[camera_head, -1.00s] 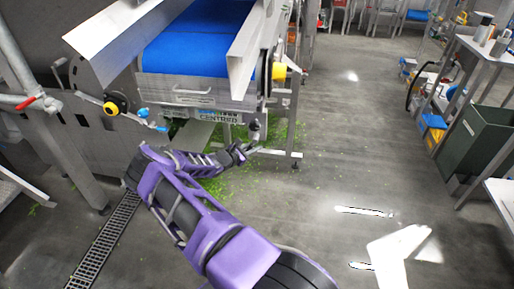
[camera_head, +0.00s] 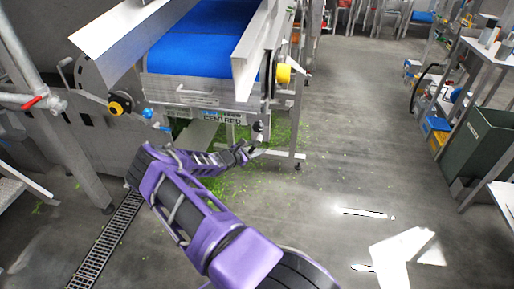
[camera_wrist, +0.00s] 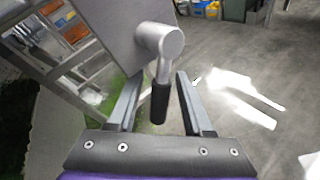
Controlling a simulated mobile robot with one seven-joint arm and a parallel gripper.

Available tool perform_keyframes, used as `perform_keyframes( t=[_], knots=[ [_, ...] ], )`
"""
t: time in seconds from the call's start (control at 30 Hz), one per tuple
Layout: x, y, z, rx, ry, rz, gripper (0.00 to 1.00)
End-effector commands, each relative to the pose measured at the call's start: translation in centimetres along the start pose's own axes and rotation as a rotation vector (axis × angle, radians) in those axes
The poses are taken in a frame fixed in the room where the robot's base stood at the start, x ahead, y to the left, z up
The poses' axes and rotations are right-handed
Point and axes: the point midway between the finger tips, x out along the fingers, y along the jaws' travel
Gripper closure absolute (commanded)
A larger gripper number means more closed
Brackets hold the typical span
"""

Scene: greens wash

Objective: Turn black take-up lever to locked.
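The take-up lever shows in the wrist view as a grey metal pivot and arm with a black grip (camera_wrist: 160,102). It hangs down from a grey plate, between the two fingers of my gripper (camera_wrist: 157,95). The fingers are open, with a gap on each side of the lever. In the head view my gripper (camera_head: 246,151) is at the lower right corner of the conveyor end, next to the small dark lever (camera_head: 258,127). Contact between fingers and lever is not visible. The label "CENTRED" (camera_head: 222,119) is on the conveyor end plate.
The blue conveyor belt (camera_head: 200,45) rises behind the end plate. A yellow knob (camera_head: 283,73) juts out at its right side. A conveyor leg (camera_head: 298,125) stands right of my gripper. Green scraps (camera_head: 285,135) lie on the floor. Open floor (camera_head: 350,150) is to the right.

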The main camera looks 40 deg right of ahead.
Motion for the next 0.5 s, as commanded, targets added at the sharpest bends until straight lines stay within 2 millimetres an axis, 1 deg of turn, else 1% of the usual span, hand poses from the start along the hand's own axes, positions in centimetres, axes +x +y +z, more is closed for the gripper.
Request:
perform_keyframes(
  t=[0.17, 0.27, 0.37, 0.5],
  knots=[
    [-0.1, 0.0, 0.1, 0.000, -0.001, 0.000, 0.49],
    [-0.8, 0.1, 0.1, 0.000, 0.000, 0.002, 0.49],
    [-2.3, 0.2, 0.1, 0.000, 0.000, 0.003, 0.49],
    [-5.5, 0.3, 0.1, 0.001, 0.002, 0.003, 0.49]
  ],
)
